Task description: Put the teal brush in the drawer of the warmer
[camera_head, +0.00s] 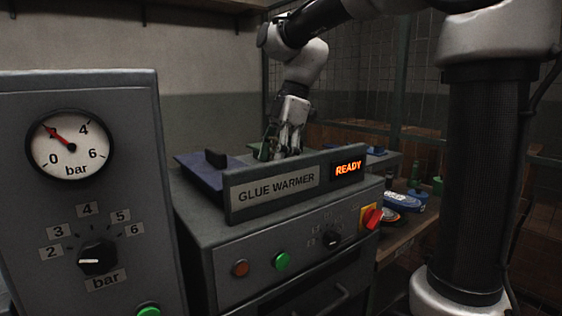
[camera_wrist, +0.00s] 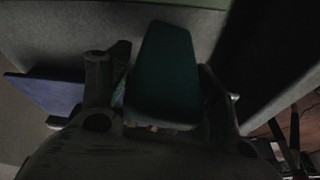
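The warmer (camera_head: 215,240) is a grey box with a "GLUE WARMER" sign panel and a lit "READY" display. Low on its front is a dark drawer front with a bar handle (camera_head: 338,300), partly cut off; it looks shut. My gripper (camera_head: 283,152) points down over the warmer's top, behind the sign panel, which hides the lower fingertips. In the wrist view a dark teal block, apparently the teal brush (camera_wrist: 163,70), lies between my two fingers (camera_wrist: 160,95). The fingers stand close to both its sides; the dark picture does not show whether they press on it.
A grey gauge cabinet (camera_head: 115,190) stands close on the left. A shelf on the right holds a blue-and-white item (camera_head: 403,201) and green things. A red switch (camera_head: 371,217) juts from the warmer's front.

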